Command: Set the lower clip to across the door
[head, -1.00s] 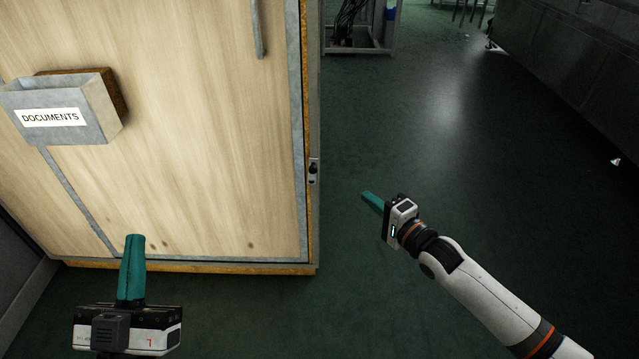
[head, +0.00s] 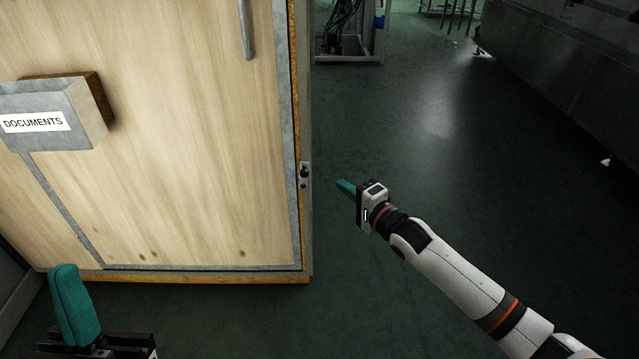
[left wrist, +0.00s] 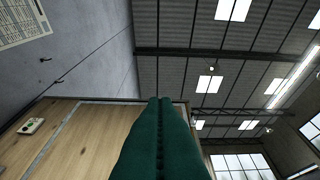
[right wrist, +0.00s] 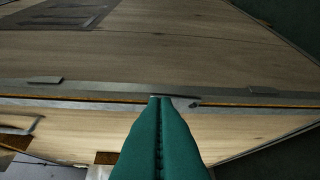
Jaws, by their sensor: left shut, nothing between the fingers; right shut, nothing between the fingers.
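The lower clip (head: 304,174) is a small dark piece on a metal plate at the right edge of the wooden door (head: 200,130). Its exact turn is too small to tell. My right gripper (head: 342,185) is shut and empty, with its teal fingers pointing toward the clip from the right, apart from it in the head view. In the right wrist view its fingertips (right wrist: 160,98) overlap the metal plate, and a small part, likely the clip (right wrist: 193,104), shows just right of them. My left gripper (head: 68,272) is shut and empty in front of the door's lower left.
A grey documents box (head: 55,112) sticks out from the door at the left. A metal handle (head: 247,30) is on the upper door. Open green floor (head: 440,150) lies to the right, with an open metal frame (head: 350,45) behind and a dark unit (head: 570,70) far right.

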